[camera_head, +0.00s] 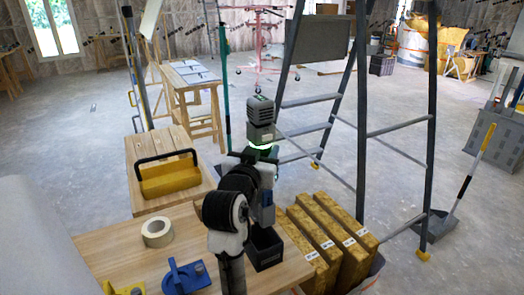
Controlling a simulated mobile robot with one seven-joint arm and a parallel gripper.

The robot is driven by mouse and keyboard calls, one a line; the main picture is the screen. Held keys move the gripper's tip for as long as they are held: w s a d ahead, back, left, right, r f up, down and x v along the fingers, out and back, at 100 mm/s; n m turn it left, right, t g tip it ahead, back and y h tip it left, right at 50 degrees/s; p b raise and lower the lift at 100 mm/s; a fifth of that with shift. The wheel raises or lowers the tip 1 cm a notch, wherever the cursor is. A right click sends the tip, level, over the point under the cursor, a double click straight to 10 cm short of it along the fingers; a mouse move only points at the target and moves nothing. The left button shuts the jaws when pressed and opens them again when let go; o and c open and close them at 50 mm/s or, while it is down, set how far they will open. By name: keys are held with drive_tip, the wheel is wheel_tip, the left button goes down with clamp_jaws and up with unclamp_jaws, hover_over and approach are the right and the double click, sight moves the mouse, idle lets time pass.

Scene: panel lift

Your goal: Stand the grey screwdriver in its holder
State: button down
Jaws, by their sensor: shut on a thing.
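My gripper (266,208) points down above the right end of the near wooden table, mostly behind my own arm. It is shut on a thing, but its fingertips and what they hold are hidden. I cannot make out the grey screwdriver anywhere. A black open-topped box (266,251) stands on the table's right end, just below my gripper; I cannot tell whether it is the holder. A blue piece (184,278) with a short grey cylinder at its right lies at the table's front.
A tape roll (158,233) and a yellow piece (126,289) are on the near table (118,247). A yellow tool tote (168,178) stands on the table behind. Brown boards (322,241) stand close at right, before a tall ladder (360,130). Bare wood lies around the tape roll.

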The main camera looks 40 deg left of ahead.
drive_tip(key=b, duration=0.4)
hover_over(258, 196)
drive_tip(key=x, duration=0.3)
drive_tip(key=shift+w+f, duration=0.1)
drive_tip(key=shift+f, duration=2.45)
drive_tip(key=shift+f+b, duration=1.95)
drive_tip(key=shift+f, duration=0.9)
drive_tip(key=c, duration=0.8)
unclamp_jaws()
drive_tip(key=shift+o, duration=0.8)
drive_tip(key=shift+f, duration=0.2)
drive_tip(key=o, duration=0.6)
drive_tip(key=shift+o, duration=0.2)
drive_tip(key=shift+r, duration=0.1)
drive_tip(key=shift+s+d, duration=0.1)
drive_tip(key=shift+s, duration=0.25)
drive_tip(key=shift+s+d, duration=0.2)
drive_tip(key=shift+s, duration=0.35)
